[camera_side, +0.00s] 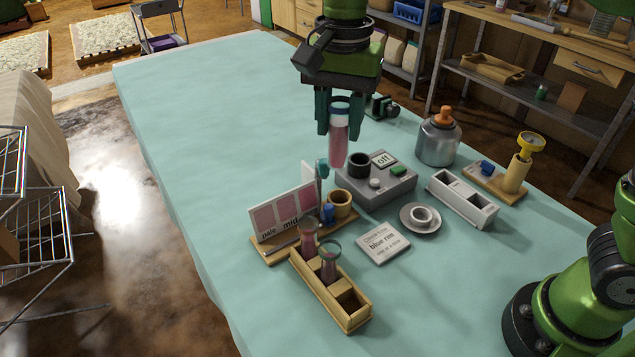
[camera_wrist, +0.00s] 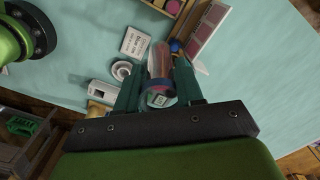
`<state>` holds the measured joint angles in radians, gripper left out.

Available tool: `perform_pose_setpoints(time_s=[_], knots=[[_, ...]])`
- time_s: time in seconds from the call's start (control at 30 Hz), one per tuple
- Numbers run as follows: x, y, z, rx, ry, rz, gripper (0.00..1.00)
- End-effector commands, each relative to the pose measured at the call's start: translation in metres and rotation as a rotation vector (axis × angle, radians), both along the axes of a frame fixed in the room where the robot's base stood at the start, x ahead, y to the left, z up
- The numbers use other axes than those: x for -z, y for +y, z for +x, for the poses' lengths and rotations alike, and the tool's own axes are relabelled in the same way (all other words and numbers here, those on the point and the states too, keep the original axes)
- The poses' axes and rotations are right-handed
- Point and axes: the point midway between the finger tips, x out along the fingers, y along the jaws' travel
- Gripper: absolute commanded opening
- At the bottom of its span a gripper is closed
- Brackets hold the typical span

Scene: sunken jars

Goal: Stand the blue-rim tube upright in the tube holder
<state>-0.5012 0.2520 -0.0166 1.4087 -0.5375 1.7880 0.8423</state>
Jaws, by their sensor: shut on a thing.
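The blue-rim tube (camera_side: 339,145), clear with pink contents, hangs upright in my gripper (camera_side: 339,128), which is shut on it just below the blue rim. In the wrist view the tube (camera_wrist: 160,62) sits between the two fingers, pointing away from the camera. A wooden rack (camera_side: 349,317) at the front holds two other pink tubes (camera_side: 308,238) (camera_side: 330,262); its nearest slot is empty. A white two-slot block (camera_side: 462,203) stands to the right, its slots apparently empty. I cannot tell which of these is the tube holder.
A grey device (camera_side: 374,187) with a black well and an "off" label lies below the tube. The table's left is clear.

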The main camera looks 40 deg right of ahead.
Motion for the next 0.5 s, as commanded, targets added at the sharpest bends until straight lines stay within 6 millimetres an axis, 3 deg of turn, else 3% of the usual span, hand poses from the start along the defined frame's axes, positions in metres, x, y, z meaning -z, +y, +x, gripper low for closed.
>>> perform_pose_setpoints(time_s=[0.03, 0.2, 0.5], knots=[[0.001, -0.010, 0.013, 0.071, 0.000, -0.001, 0.05], [0.002, -0.034, 0.043, 0.253, 0.000, -0.005, 0.05], [0.004, -0.065, 0.073, 0.450, -0.004, -0.011, 0.05]])
